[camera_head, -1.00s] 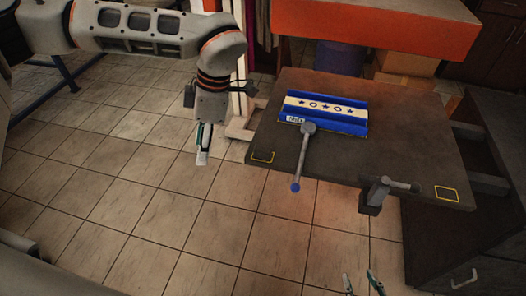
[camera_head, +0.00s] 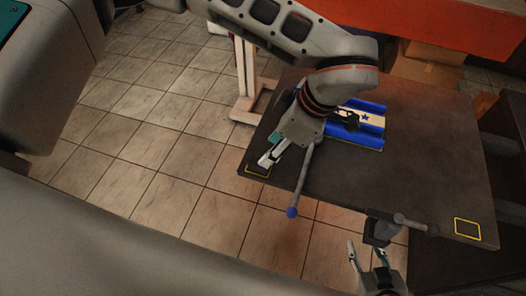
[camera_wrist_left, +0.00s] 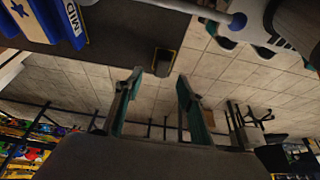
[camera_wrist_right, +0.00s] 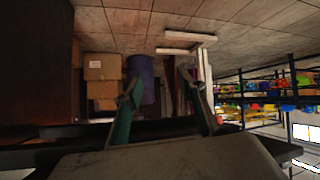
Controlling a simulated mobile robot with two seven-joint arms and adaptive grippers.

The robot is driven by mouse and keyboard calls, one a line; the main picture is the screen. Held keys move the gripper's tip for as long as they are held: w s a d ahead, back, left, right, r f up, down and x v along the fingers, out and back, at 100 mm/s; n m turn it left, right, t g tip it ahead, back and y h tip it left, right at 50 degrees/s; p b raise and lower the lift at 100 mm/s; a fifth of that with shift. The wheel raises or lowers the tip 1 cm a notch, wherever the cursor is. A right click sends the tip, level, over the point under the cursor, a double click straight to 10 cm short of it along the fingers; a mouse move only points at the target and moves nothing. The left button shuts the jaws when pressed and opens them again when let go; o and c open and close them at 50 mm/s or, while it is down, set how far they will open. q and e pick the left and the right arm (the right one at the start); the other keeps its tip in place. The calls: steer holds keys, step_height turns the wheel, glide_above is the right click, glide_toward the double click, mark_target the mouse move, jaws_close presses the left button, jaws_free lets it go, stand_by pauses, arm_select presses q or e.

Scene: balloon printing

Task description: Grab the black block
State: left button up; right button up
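A small black block (camera_wrist_left: 163,62) stands at the corner of the dark table in the left wrist view, beside a yellow line. My left gripper (camera_wrist_left: 159,76) is open, with its two fingers apart and nothing between them; the block shows beyond the fingertips. In the head view my left gripper (camera_head: 264,162) is over the table's left front corner, at the yellow outlined square, and the block cannot be made out clearly there. My right gripper (camera_head: 367,250) is open and empty in front of the table; its parted fingers also show in the right wrist view (camera_wrist_right: 160,78).
A metal lever with a blue ball end (camera_head: 292,212) juts over the front edge. A clamp (camera_head: 380,228) sits at the front edge, near my right gripper.

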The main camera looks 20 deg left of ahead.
mark_target(253, 163)
arm_select(q)
steer(key=shift+s+a+f, duration=0.2)
steer(key=shift+a+f, duration=0.1)
steer(key=shift+f, duration=0.3)
steer(key=shift+s+a+f, duration=0.15)
steer(key=shift+a+f, duration=0.15)
steer(key=shift+f, duration=0.3)
steer(key=x, duration=0.3)
steer(key=shift+a+f, duration=0.2)
steer(key=shift+w+a+f, duration=0.1)
steer(key=shift+a+f, duration=0.05)
steer(key=shift+f, duration=0.25)
arm_select(e)
steer(key=shift+s+f, duration=0.3)
steer(key=shift+s, duration=0.35)
arm_select(q)
steer(key=c, duration=1.1)
